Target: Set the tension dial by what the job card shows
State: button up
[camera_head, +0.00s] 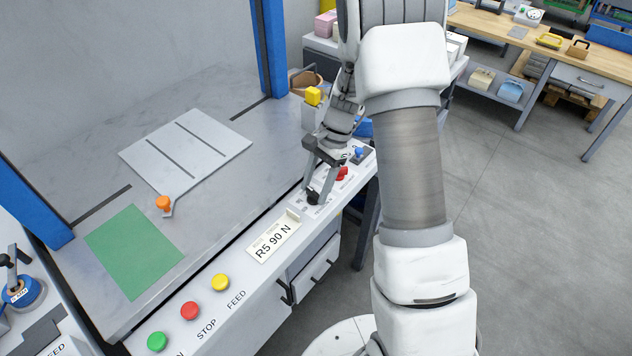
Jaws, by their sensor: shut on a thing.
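The job card (266,250) stands on the front panel and reads "R5 90 N" in large print; its small heading is too faint to read. My gripper (318,186) reaches down to the panel right of the card. It is shut on a black dial (313,199). The fingers cover part of this dial, and its pointer and scale marks are too small to read. I cannot tell from its label whether it is the tension dial.
A red knob (342,174) and a blue knob (360,153) sit close right of my gripper. Green (157,341), red (190,310) and yellow (220,282) buttons line the panel's left part. An orange knob (163,203) stands on the grey bed.

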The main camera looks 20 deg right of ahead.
jog(key=n+g+p, duration=0.1)
jog(key=n, duration=0.1)
jog(key=n+h, duration=0.1)
jog(key=n, duration=0.2)
jog(key=shift+w+a+r+n+g+p, duration=0.1)
jog(key=shift+n+g+p, duration=0.2)
jog(key=shift+g+p, duration=0.1)
jog(key=n+h+p, duration=0.1)
jog(key=n+h, duration=0.1)
jog(key=n, duration=0.2)
jog(key=shift+a+n+g, duration=0.1)
jog(key=shift+n+g, duration=0.3)
jog(key=o, duration=1.4)
jog(key=shift+w, duration=0.1)
jog(key=p+v, duration=0.2)
jog(key=v, duration=1.5)
jog(key=shift+a+r, duration=0.15)
jog(key=shift+r, duration=0.05)
